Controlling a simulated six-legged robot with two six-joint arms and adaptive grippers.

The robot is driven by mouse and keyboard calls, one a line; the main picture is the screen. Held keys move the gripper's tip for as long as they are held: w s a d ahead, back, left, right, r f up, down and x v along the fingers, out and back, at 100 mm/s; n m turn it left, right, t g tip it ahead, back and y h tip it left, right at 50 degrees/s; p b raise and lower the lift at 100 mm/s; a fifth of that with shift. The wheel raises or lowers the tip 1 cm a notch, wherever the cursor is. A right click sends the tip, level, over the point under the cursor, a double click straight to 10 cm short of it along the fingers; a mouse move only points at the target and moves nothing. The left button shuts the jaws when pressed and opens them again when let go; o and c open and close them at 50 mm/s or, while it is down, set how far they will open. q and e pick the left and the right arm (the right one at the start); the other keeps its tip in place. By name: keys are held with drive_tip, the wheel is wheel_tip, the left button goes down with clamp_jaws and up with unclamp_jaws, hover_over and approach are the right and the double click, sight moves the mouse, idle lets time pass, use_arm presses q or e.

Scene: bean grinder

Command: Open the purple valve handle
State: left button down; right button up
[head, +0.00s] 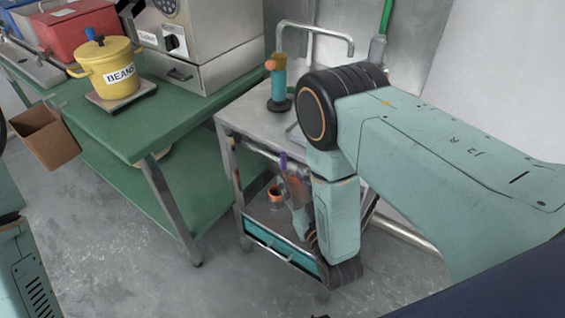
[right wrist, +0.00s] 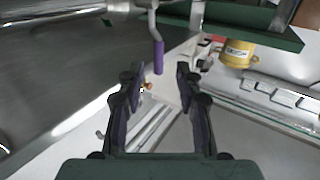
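The purple valve handle (right wrist: 158,57) hangs down on a metal lever in the right wrist view. It shows just beyond and between the tips of my right gripper (right wrist: 160,73), whose two fingers are apart with nothing between them. In the head view the purple handle (head: 283,160) is a small upright piece below the front edge of the sink counter. My right gripper (head: 292,182) is close to it there, partly hidden by my own arm. Whether a finger touches the handle I cannot tell. My left gripper is out of view; only part of that arm shows.
The metal sink counter (head: 250,118) has a faucet (head: 318,34) and a grinder-like tool (head: 279,85) on it. A lower shelf (head: 285,245) lies underneath. A green table (head: 190,100) at the left bears a yellow beans pot (head: 110,70) and a steel machine (head: 205,35).

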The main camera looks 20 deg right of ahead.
sight(284, 166)
drive_tip(key=w+b, duration=0.1)
drive_tip(key=w, duration=0.5)
drive_tip(key=shift+w+a+f, duration=0.1)
drive_tip(key=shift+w+f, duration=0.05)
drive_tip(key=shift+w+a, duration=0.1)
drive_tip(key=shift+w, duration=0.45)
drive_tip(key=c, duration=0.4)
clamp_jaws()
